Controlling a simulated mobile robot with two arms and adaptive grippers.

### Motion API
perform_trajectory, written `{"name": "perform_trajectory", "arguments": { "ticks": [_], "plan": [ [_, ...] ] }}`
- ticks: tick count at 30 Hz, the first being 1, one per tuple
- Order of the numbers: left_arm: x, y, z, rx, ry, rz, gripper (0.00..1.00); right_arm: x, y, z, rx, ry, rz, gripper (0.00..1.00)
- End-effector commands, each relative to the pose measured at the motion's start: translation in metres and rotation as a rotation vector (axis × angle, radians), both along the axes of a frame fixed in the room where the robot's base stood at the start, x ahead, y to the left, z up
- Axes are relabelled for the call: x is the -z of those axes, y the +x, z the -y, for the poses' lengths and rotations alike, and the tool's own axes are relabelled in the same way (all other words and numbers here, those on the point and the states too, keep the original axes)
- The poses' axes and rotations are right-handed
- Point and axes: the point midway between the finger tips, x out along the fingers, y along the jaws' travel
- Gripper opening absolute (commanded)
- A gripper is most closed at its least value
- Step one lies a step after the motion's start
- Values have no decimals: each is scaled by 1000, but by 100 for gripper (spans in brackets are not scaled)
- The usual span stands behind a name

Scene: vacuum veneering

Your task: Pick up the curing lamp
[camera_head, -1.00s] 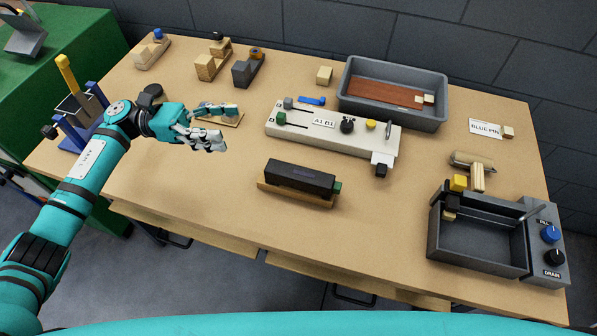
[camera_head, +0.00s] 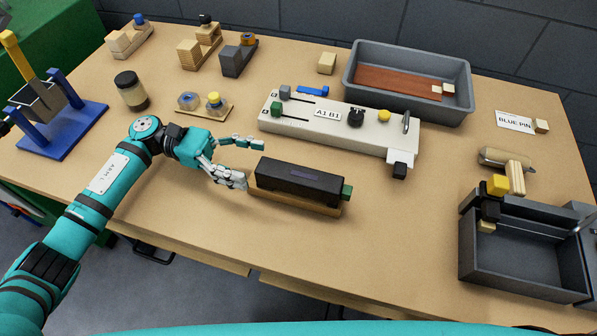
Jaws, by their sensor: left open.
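A long black block with a green end, which looks like the curing lamp (camera_head: 300,180), lies on a wooden cradle (camera_head: 292,202) near the middle of the table in the head view. My left gripper (camera_head: 252,165) is open and empty just left of the lamp's left end. Its fingers are spread, one toward the far side and one toward the near side. The lower finger is close to the cradle's left end; I cannot tell whether it touches. My right gripper is not in view.
A white fixture (camera_head: 335,132) with knobs stands just behind the lamp. A grey tray (camera_head: 465,85) with a brown sheet is at the back right. A dark open box (camera_head: 525,275) is at the right. A jar (camera_head: 131,92) and a small wooden tray (camera_head: 203,112) stand behind my left arm.

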Motion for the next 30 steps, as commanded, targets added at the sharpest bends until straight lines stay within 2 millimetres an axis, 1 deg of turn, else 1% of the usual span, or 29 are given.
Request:
{"name": "perform_trajectory", "arguments": {
  "ticks": [1,3,6,11,18,21,24,30],
  "plan": [
    [-4,-4,10,2,-3,-2,67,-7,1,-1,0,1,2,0],
    [-2,-7,20,1,-1,-1,67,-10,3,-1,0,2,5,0],
    [-1,-10,29,1,-1,0,67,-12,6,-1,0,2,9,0],
    [-1,-14,38,0,-1,-1,67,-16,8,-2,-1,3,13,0],
    [-3,-26,74,2,-2,-2,67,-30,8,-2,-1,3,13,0],
    [-2,-29,83,0,-2,-2,67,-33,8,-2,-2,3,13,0],
    [0,-31,88,0,-1,-1,67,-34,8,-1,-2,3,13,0],
    [1,-31,88,-1,0,-1,67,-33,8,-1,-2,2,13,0]
  ]
}}
